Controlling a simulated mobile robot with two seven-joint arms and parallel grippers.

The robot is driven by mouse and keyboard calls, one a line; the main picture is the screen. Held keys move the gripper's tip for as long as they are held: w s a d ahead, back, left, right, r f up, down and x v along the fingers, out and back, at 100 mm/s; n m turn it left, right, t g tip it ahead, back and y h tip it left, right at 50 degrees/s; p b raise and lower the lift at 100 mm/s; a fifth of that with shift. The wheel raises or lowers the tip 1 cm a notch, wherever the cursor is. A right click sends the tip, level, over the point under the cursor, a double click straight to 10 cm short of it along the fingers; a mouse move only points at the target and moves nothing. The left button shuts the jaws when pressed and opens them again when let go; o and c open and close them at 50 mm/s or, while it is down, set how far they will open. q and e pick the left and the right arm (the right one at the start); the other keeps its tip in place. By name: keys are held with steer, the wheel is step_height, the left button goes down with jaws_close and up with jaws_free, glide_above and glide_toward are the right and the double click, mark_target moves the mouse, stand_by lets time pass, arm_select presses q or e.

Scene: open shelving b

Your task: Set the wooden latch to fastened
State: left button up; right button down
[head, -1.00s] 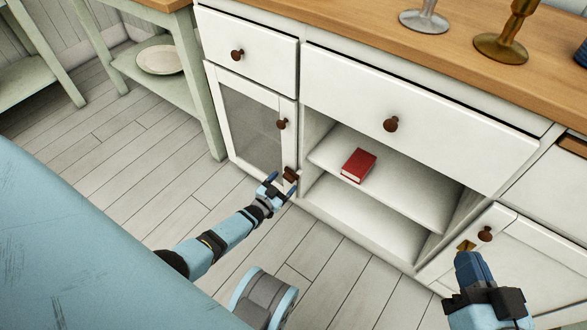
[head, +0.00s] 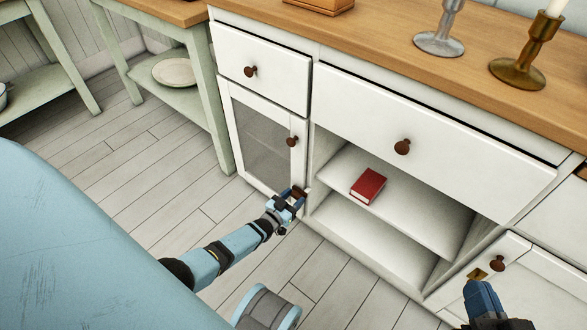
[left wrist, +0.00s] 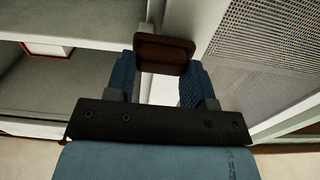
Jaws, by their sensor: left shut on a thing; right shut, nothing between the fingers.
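The wooden latch (head: 299,190) is a small dark brown block at the lower right edge of the mesh-panelled cabinet door (head: 267,133), beside the open shelf bay. My left gripper (head: 288,199) is at the latch, its fingers shut on it. In the left wrist view the latch (left wrist: 165,50) sits between the two blue fingers (left wrist: 163,75), one on each side. The fingers partly cover it in the head view, and its exact turn is hard to tell. My right gripper (head: 480,293) is shut and empty, in front of the right-hand cabinet door.
A red book (head: 368,186) lies on the open middle shelf (head: 415,208). Round knobs stick out from the drawers and doors, one above the latch (head: 292,142). Candlesticks (head: 517,72) stand on the wooden top. The floor before the cabinet is clear.

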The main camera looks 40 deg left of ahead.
arm_select(q)
steer(key=shift+n, duration=0.3)
steer(key=o, duration=0.9)
arm_select(e)
steer(key=shift+w+r, duration=0.2)
steer(key=shift+r, duration=0.05)
